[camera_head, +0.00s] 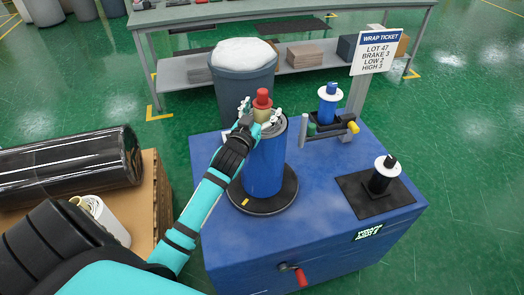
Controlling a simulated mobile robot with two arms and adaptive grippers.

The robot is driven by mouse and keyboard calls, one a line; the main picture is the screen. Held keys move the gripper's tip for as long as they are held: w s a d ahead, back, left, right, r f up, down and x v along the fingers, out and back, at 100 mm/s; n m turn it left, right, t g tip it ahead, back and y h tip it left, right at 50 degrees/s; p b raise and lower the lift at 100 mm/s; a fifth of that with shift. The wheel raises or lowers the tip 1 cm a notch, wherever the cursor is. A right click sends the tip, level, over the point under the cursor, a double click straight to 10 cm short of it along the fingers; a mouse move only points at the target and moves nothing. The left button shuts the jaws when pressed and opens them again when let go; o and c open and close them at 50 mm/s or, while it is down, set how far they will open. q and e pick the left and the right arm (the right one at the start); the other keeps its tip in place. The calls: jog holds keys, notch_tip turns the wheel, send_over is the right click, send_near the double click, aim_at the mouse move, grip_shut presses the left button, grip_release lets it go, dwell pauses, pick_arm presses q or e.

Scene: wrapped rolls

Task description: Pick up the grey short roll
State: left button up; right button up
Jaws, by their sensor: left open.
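My left gripper (261,109) reaches in from the lower left, over the top of a tall blue roll (264,168). Its fingers are open on both sides of a tan piece with a red cap (262,97) on top of that roll. I cannot tell whether the fingers touch it. The blue roll stands upright on a round black plate (285,196). My right gripper is out of view.
A small blue and white roll (327,103) stands at the blue table's (330,240) back, near a sign (376,54). A grey bin (243,78) stands behind. A large black roll (75,165) and a white roll (108,222) lie at left.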

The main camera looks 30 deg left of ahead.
pick_arm(q)
jog(key=shift+w, duration=0.45)
jog(key=shift+s, duration=0.1)
jog(key=shift+c, duration=0.3)
jog(key=shift+c, duration=1)
grip_shut()
jog(key=shift+r, duration=0.1)
